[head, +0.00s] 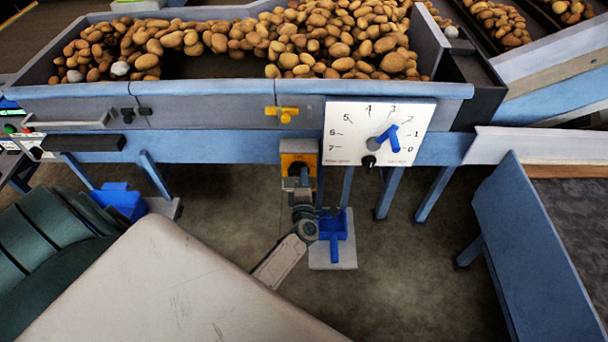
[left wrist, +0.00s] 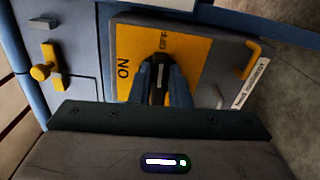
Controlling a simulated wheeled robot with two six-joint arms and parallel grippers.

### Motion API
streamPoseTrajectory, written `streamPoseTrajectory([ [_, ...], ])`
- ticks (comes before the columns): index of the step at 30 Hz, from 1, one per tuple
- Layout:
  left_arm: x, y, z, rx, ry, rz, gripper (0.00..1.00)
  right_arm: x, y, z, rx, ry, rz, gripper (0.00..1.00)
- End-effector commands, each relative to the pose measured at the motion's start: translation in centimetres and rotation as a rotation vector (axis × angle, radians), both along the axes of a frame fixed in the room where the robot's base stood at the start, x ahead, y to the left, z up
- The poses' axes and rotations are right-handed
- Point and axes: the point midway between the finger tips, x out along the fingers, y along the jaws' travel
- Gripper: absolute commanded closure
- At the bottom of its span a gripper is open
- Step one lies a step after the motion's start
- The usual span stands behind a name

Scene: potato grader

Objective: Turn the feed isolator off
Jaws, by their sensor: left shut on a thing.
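The feed isolator (head: 291,148) is a yellow plate on a grey box, hung below the blue rail. In the left wrist view its yellow plate (left wrist: 130,48) shows ON at the left and OFF at the top. The dark isolator handle (left wrist: 161,62) has a pale mark and lies lengthwise, with its upper end close to OFF. My left gripper (left wrist: 160,88) is shut on this handle, one finger on each side. In the head view my left gripper (head: 300,184) reaches up to the isolator from below. The fingers hide part of the handle. My right gripper is not in view.
A white dial panel (head: 345,125) with a blue pointer stands just right of the isolator. A yellow latch (head: 287,112) sits above it. A potato-filled hopper (head: 200,90) runs along the back. A blue side frame (head: 510,230) stands at the right.

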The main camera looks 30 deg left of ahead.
Motion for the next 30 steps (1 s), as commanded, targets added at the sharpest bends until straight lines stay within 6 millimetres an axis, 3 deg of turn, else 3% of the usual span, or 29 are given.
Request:
streamPoseTrajectory([
  [22,-0.03,-0.03,-0.25,0.071,0.045,0.0,1.0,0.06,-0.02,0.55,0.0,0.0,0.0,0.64],
  [23,-0.04,-0.03,-0.25,0.071,0.045,0.0,0.78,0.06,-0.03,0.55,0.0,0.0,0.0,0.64],
  [25,-0.03,-0.03,-0.24,0.071,0.045,0.0,0.64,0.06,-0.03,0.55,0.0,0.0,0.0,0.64],
  [30,-0.02,-0.01,-0.2,0.069,0.044,0.0,0.62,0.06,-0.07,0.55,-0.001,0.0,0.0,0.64],
])
